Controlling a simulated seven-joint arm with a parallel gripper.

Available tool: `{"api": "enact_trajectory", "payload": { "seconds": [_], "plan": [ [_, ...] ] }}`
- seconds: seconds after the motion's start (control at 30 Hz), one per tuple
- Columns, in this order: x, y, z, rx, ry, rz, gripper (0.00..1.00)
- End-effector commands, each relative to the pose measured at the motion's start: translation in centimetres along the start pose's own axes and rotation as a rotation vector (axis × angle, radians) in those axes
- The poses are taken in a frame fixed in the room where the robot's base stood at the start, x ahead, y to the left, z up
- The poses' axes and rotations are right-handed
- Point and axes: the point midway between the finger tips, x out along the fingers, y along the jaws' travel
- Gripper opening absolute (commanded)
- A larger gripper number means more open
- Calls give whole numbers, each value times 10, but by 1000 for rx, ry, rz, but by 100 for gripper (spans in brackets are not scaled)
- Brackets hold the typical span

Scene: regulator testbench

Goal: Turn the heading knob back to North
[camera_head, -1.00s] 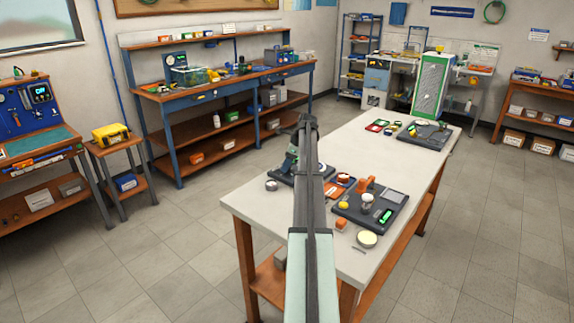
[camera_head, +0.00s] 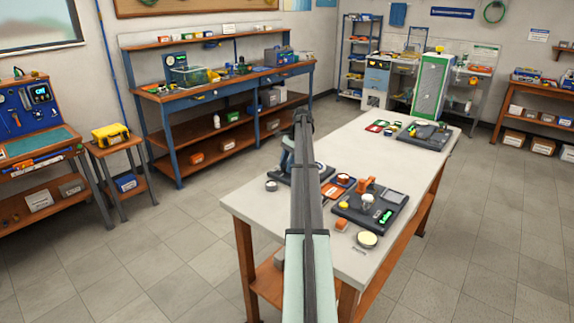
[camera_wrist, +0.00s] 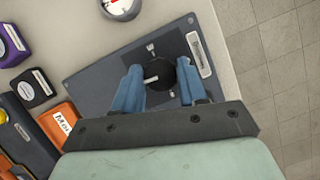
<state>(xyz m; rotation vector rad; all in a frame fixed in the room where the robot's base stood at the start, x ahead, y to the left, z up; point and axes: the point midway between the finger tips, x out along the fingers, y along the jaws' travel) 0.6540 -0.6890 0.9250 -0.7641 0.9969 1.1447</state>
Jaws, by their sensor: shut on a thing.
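The heading knob (camera_wrist: 159,76) is a round black knob on a dark grey panel (camera_wrist: 98,82) in the wrist view. A short white pointer mark on it points toward the picture's left. My gripper (camera_wrist: 160,82) has its two blue fingers on either side of the knob, shut on it. Small light marks and a label plate (camera_wrist: 198,55) lie on the panel around the knob; I cannot read their lettering. In the head view my arm covers most of the panel (camera_head: 281,178), and the knob is hidden.
A round gauge (camera_wrist: 120,6) stands close beyond the panel. A purple box (camera_wrist: 13,44), a black box (camera_wrist: 33,88) and an orange labelled piece (camera_wrist: 64,122) lie to the left. Another dark board (camera_head: 374,208) with parts is on the white table (camera_head: 262,207). Bare floor lies right.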

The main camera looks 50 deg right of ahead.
Motion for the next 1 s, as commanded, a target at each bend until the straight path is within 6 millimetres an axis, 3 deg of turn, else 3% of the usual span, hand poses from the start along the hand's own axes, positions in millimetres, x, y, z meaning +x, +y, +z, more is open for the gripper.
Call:
{"api": "enact_trajectory", "payload": {
  "seconds": [0.73, 0.77, 1.0],
  "plan": [
    [0, 0, 0, -77, 2, 32, 11],
    [0, 0, 0, -77, 2, 32, 45],
    [0, 0, 0, -76, 1, 32, 67]
  ]
}}
